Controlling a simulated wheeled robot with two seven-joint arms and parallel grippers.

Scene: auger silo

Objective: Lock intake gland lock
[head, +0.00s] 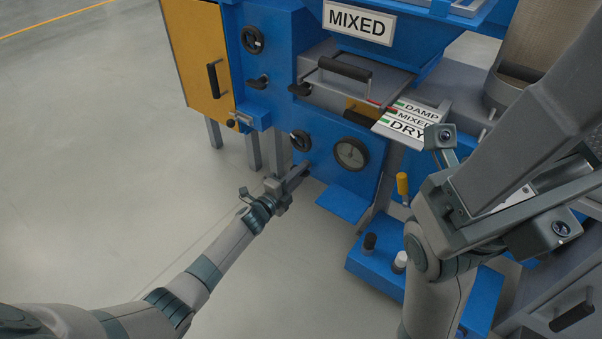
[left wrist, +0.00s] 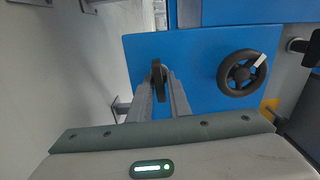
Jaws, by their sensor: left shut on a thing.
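The intake gland lock appears to be the small black lever (left wrist: 158,80) on the blue panel's lower left part in the left wrist view. It stands nearly upright in that picture, between my left fingertips. My left gripper (head: 301,171) reaches the lower left edge of the blue machine in the head view, and it also shows in the left wrist view (left wrist: 160,92). It is shut on the black lever.
Higher up are a drawer handle (head: 345,69) and an orange door (head: 197,50). A blue base (head: 365,262) stands low at right. Floor at left is clear.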

